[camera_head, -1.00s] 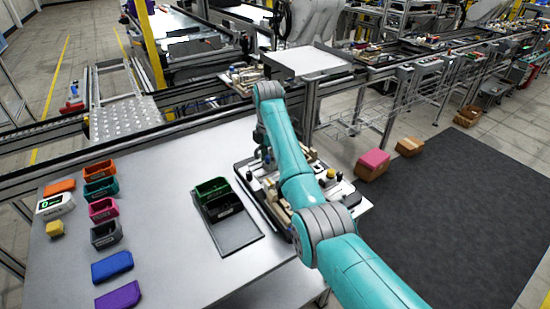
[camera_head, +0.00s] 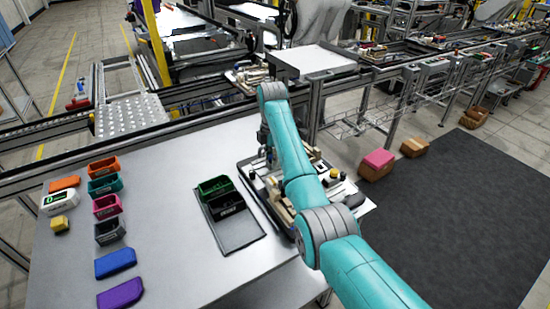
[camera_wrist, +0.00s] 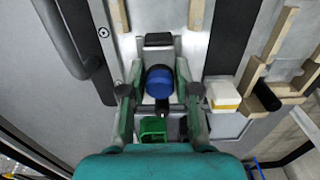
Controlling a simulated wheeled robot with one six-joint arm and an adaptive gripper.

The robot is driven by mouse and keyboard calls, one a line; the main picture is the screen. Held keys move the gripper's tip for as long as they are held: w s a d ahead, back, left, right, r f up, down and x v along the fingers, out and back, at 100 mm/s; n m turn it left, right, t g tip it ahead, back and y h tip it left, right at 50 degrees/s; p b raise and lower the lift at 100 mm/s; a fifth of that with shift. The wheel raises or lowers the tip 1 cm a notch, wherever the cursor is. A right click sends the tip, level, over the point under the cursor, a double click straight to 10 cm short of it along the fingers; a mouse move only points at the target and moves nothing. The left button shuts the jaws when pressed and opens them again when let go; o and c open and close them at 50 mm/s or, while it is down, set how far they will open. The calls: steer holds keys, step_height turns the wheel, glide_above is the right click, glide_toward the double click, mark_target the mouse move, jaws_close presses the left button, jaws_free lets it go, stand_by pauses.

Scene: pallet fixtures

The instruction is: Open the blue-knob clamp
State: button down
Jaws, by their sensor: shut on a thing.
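In the wrist view the blue knob (camera_wrist: 159,82) of the clamp sits between the two fingers of my gripper (camera_wrist: 159,92). The gripper is shut on the blue-knob clamp. A black block (camera_wrist: 158,40) is just beyond the knob, and a green part (camera_wrist: 152,128) shows between the fingers nearer the palm. In the head view my teal arm reaches over the fixture pallet (camera_head: 253,182) and hides the blue knob and most of the gripper.
A white-and-yellow block (camera_wrist: 223,94) and wooden pieces (camera_wrist: 285,88) stand right of the gripper. A dark handle (camera_wrist: 62,38) lies left. On the table (camera_head: 170,215) are a dark tray (camera_head: 240,232) with green and black bins, and several coloured bins (camera_head: 104,185).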

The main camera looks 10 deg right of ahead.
steer(key=shift+a, duration=0.15)
steer(key=shift+s+a, duration=0.2)
steer(key=shift+a, duration=0.35)
steer(key=shift+s+a, duration=0.15)
steer(key=shift+a, duration=0.55)
steer(key=c, duration=1)
jaws_free()
